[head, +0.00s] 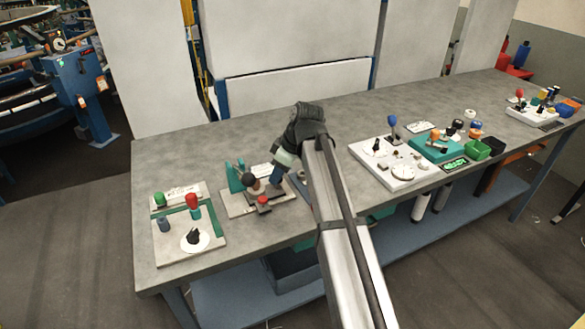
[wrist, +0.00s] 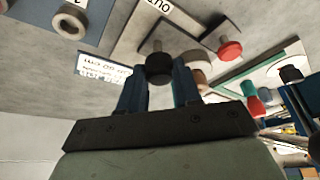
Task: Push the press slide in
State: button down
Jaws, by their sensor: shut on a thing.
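The press fixture is a pale base plate (head: 236,208) near the front left of the bench, with a teal upright (head: 235,177) and a red knob (head: 263,200). In the wrist view the plate (wrist: 178,24) carries an "OUT" label, and the red knob (wrist: 230,49) stands to the right. My gripper (head: 277,176) reaches down at the fixture's right side. In the wrist view, my gripper's two blue fingers (wrist: 160,78) are closed around a black knob (wrist: 159,68) on a short stem. Most of the slide is hidden behind the fingers.
Left of the fixture is another board (head: 188,243) with green and red knobs. White panels (head: 290,88) stand behind the bench. The bench's back left is clear.

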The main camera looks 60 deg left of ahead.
jog(key=s, duration=0.4)
jog(key=shift+s, duration=0.3)
jog(key=c, duration=0.8)
grip_release()
jog(key=shift+r, duration=0.1)
jog(key=v, duration=1.3)
jog(key=shift+d+r, duration=0.15)
jog(key=shift+r, duration=0.15)
